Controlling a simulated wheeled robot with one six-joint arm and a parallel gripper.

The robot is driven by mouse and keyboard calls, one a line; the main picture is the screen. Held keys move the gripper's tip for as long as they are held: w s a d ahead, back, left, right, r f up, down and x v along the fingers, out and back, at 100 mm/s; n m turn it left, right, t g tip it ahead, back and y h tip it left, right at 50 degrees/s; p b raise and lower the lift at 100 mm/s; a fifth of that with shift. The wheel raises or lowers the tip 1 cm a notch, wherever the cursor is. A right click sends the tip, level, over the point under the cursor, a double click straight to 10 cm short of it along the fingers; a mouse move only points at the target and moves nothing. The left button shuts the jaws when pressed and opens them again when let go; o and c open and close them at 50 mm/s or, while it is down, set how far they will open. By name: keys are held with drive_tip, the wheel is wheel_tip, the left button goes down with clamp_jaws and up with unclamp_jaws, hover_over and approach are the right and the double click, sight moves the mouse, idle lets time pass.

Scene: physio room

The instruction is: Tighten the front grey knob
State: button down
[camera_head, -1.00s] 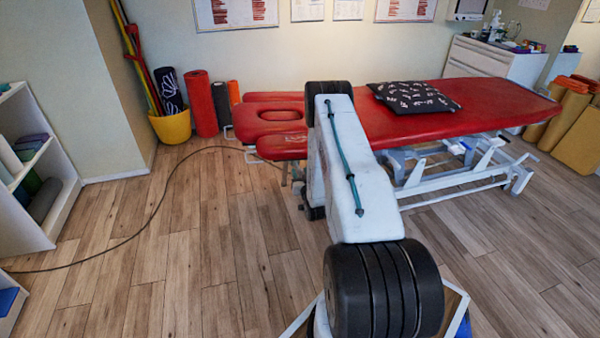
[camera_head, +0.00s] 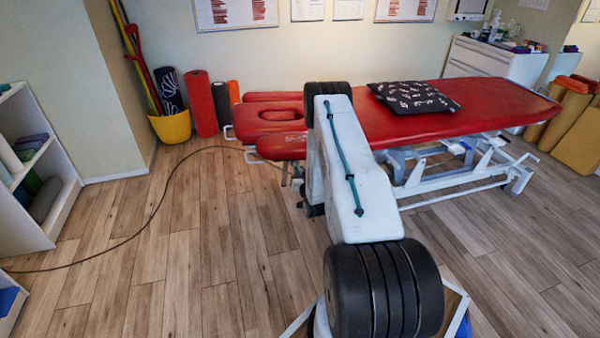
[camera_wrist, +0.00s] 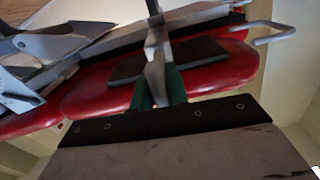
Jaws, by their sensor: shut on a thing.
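The front grey knob cannot be made out clearly. In the wrist view a small grey piece (camera_wrist: 156,44), which seems to be the knob, sits at the end of my gripper (camera_wrist: 157,66). The narrow fingers, green near their base, are close together and shut on it. Behind them is the underside of the red treatment table (camera_wrist: 100,90) with its grey metal parts. In the head view the red table (camera_head: 470,110) stands across the room, and my arm hides the gripper and the knob at its near left end.
A black patterned cushion (camera_head: 414,97) lies on the table. A dark cable (camera_head: 150,215) runs over the floor to the table's left end. A yellow bucket (camera_head: 172,127) and rolled mats stand by the wall. A white shelf (camera_head: 62,205) is at left.

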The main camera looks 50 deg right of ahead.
drive_tip(key=m, duration=0.4)
drive_tip(key=shift+d+m, duration=0.1)
drive_tip(key=shift+m, duration=0.2)
drive_tip(key=m, duration=0.4)
drive_tip(key=shift+s+d+f, duration=0.1)
drive_tip(key=shift+f, duration=0.05)
drive_tip(key=m, duration=0.5)
drive_tip(key=shift+f, duration=0.1)
drive_tip(key=shift+s+f+m, duration=0.1)
drive_tip(key=shift+m, duration=1.7)
drive_tip(key=c, duration=1.4)
unclamp_jaws()
